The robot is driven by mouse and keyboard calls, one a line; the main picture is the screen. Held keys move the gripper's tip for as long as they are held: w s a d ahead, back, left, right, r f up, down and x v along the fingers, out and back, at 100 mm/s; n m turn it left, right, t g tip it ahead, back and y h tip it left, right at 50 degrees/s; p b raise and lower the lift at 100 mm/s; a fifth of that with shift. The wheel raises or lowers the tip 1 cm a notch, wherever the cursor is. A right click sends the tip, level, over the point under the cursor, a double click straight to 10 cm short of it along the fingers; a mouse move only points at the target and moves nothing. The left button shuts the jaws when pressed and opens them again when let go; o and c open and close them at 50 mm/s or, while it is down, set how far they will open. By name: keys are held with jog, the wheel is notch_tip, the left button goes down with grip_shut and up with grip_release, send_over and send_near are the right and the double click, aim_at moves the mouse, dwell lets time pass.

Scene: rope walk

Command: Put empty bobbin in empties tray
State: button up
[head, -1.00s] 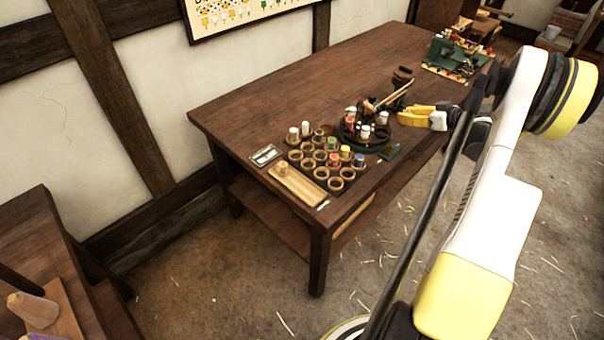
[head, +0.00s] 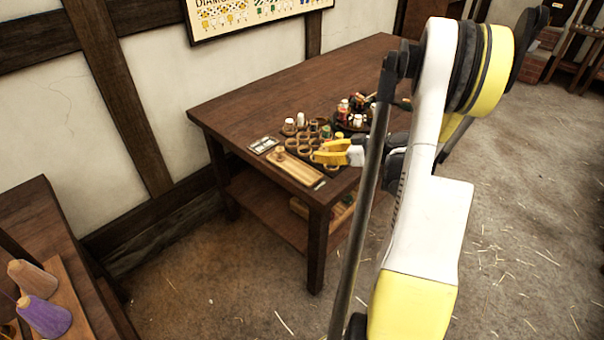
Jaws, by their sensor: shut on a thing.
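My gripper (head: 317,152) has yellow fingers and is over the near end of the wooden table, above the right part of the ring rack. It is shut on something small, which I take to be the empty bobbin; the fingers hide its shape. A long pale wooden tray (head: 302,172), which looks like the empties tray, lies at the table's front edge, below and left of the gripper. A small pale wooden bobbin (head: 280,152) stands at its far left end; the rest of the tray looks bare.
The rack of round wooden rings (head: 291,143) holds several spools behind the tray. A small grey-lidded case (head: 263,145) lies left of the tray. A round dark stand (head: 352,125) with spools is behind. Thread cones (head: 44,316) stand lower left.

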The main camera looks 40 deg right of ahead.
jog(key=b, duration=0.2)
send_over(307, 176)
notch_tip(307, 176, down, 3)
jog(key=shift+w+f, duration=0.1)
jog(key=shift+f+b, duration=0.9)
jog(key=shift+f, duration=1)
jog(key=shift+f, duration=0.15)
jog(key=o, duration=0.8)
jog(key=shift+c, duration=0.2)
